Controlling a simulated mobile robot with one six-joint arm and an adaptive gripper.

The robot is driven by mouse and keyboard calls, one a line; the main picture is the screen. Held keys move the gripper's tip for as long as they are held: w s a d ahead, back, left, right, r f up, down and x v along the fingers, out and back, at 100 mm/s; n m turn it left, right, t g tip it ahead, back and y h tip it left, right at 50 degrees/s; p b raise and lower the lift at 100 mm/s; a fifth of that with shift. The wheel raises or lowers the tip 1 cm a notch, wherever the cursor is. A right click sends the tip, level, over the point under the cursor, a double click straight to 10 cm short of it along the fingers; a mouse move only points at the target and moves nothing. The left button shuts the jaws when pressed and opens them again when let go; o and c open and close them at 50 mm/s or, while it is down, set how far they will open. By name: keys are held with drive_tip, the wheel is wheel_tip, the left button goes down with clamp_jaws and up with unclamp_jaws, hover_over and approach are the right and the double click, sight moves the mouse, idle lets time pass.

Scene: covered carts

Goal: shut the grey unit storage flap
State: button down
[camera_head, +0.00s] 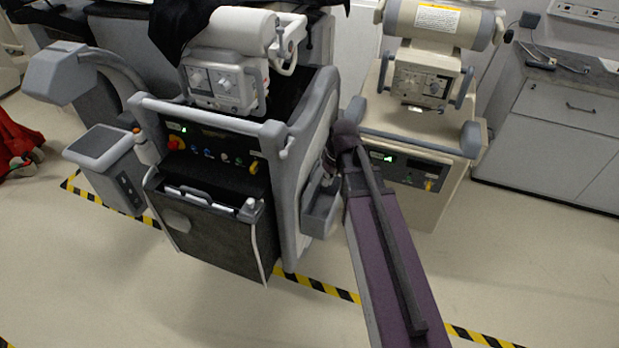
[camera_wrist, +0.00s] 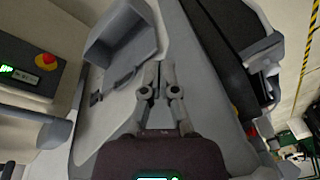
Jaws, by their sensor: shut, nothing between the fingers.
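The grey unit (camera_head: 318,120) is a wheeled cart left of centre in the head view. Its dark front storage flap (camera_head: 205,235) leans outward at the top, with a gap showing pale items behind its upper edge. A small grey bin (camera_head: 320,212) sticks out of the unit's right side; it also shows in the wrist view (camera_wrist: 122,48). My gripper (camera_wrist: 160,82) is shut and empty, beside that bin and in front of the grey side panel. I cannot tell whether the fingertips touch the panel. In the head view my arm mostly hides the fingers.
A beige unit (camera_head: 455,137) stands close on the right, leaving a narrow gap where my wrist is. A grey-white cabinet (camera_head: 560,125) is at the far right. Striped floor tape (camera_head: 315,285) runs in front. The floor (camera_head: 180,310) before the grey unit is clear.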

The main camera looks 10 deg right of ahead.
sight(304, 176)
drive_tip(key=w+f+n+t+y+b, duration=0.1)
drive_tip(key=w+f+n+b, duration=0.2)
drive_tip(key=w, duration=0.5)
drive_tip(key=w+d+f+n+t+y+b, duration=0.1)
drive_tip(key=w+f+n+y+b, duration=0.1)
drive_tip(key=w, duration=0.7)
drive_tip(key=f+n+b, duration=0.1)
drive_tip(key=n+b, duration=0.1)
drive_tip(key=shift+d+f+n, duration=0.3)
drive_tip(key=shift+f, duration=0.05)
drive_tip(key=shift+w+f+b, duration=0.1)
drive_tip(key=shift+f+b, duration=0.05)
drive_tip(key=shift+b, duration=0.25)
drive_tip(key=shift+b+x, duration=4.2)
drive_tip(key=shift+x, duration=0.7)
drive_tip(key=shift+a, duration=0.15)
drive_tip(key=shift+a, duration=0.15)
drive_tip(key=shift+y, duration=0.3)
